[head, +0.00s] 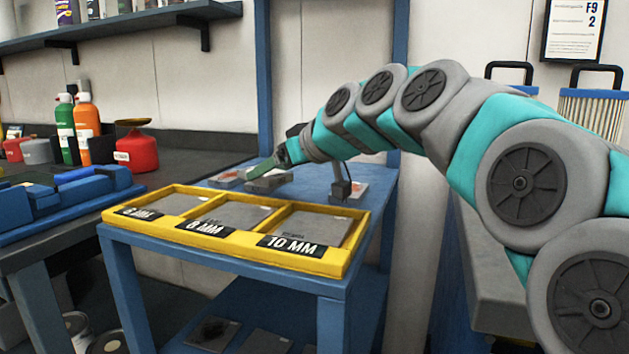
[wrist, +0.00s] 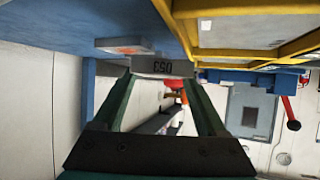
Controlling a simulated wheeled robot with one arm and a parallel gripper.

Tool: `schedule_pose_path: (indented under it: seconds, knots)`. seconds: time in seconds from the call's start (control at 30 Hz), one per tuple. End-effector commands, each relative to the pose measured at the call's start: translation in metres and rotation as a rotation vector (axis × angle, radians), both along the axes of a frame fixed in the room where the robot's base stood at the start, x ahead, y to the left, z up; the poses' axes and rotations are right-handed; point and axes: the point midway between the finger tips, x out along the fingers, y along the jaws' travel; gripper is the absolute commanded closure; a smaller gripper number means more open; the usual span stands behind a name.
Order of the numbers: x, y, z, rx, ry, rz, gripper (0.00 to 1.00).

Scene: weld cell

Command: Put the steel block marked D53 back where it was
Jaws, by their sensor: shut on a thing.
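The grey steel block marked D53 (wrist: 162,67) is between the two green fingers of my gripper (wrist: 160,78) in the wrist view, its marking upside down there. In the head view my gripper (head: 265,168) points down at the back of the blue table, shut on the block (head: 268,184). The block is behind the yellow tray, at or just above the blue top (head: 385,185); I cannot tell whether it touches.
The yellow tray (head: 345,262) has compartments labelled 8 MM and 10 MM, plus another with an unclear label. Pale pads with orange marks lie left (head: 226,180) and right (head: 358,188) of the block. A dark bench (head: 185,158) with bottles and a red can (head: 137,150) stands left.

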Motion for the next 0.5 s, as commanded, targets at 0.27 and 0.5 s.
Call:
schedule_pose_path:
  seconds: [0.27,0.5]
  knots:
    - [0.042,-0.047,-0.003,0.004,-0.003,-0.004,1.00]
    - [0.061,-0.070,-0.006,0.002,-0.002,0.000,1.00]
